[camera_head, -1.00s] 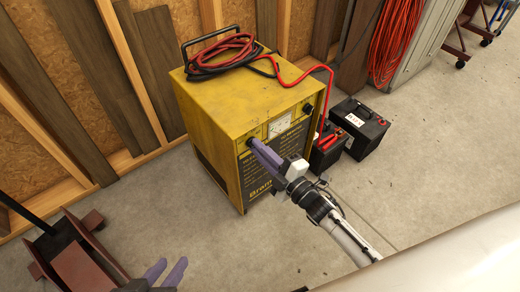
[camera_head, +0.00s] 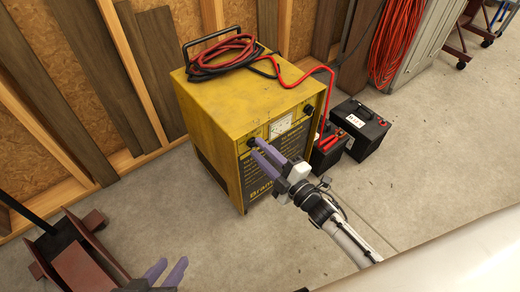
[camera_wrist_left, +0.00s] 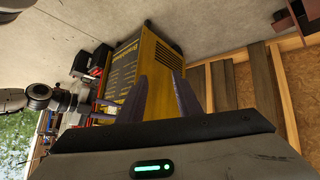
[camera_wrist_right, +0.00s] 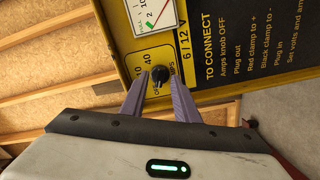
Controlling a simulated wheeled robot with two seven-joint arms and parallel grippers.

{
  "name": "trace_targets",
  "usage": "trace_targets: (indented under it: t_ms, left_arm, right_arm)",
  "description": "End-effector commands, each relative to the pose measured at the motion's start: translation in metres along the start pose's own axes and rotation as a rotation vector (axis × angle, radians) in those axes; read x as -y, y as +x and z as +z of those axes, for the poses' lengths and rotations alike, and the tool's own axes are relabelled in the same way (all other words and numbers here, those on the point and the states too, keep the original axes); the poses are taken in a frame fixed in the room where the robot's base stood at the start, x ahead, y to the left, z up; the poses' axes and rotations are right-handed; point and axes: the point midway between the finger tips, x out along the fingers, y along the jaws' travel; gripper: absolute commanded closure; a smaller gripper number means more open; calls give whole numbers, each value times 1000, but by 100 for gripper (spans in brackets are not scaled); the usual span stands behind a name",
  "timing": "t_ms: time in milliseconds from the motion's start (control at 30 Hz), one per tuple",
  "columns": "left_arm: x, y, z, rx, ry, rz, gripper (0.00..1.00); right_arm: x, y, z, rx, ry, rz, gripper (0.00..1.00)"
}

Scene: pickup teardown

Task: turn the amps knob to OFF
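The amps knob (camera_head: 252,142) is a small black knob at the left of the yellow charger's front panel (camera_head: 226,112). In the right wrist view the knob (camera_wrist_right: 160,74) sits just beyond and between my right fingertips, with dial numbers around it; the fingers partly cover the OFF marking. I cannot clearly tell which mark its pointer faces. My right gripper (camera_head: 256,156) is open and empty, its tips a little short of the knob, apparently not touching it. My left gripper (camera_head: 168,270) is open and empty, low in front and far from the charger; its fingers also show in the left wrist view (camera_wrist_left: 157,88).
A meter (camera_head: 280,126) and another black knob (camera_head: 308,110) are on the same panel. Red and black cables (camera_head: 225,52) lie on top of the charger. Black batteries (camera_head: 360,128) stand to its right. A dark red stand (camera_head: 80,262) is at lower left.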

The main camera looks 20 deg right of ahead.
Motion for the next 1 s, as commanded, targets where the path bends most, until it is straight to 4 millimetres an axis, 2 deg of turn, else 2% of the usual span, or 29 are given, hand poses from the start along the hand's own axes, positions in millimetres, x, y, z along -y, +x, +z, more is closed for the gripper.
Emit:
trace_targets:
  t_ms: [67, 133, 300, 500, 633, 1000]
  left_arm:
    - [0, -4, -6, -14, -2, -6, 69]
    - [2, -8, 1, -17, -16, -15, 69]
    - [5, -14, 0, -40, -25, -29, 69]
    - [7, -18, -2, -59, -30, -40, 69]
    - [8, -19, -2, -64, -31, -43, 69]
    - [8, -19, -2, -66, -31, -43, 69]
  right_arm:
    - [-1, -14, 0, 3, 0, -4, 72]
    - [-1, -28, 0, 2, 0, -4, 72]
    - [-1, -62, -1, 2, 0, -3, 72]
    - [-1, -88, -1, -1, 0, -1, 72]
    - [-1, -94, -1, -1, -1, 0, 72]
    - [0, -95, -1, -2, -1, 0, 72]
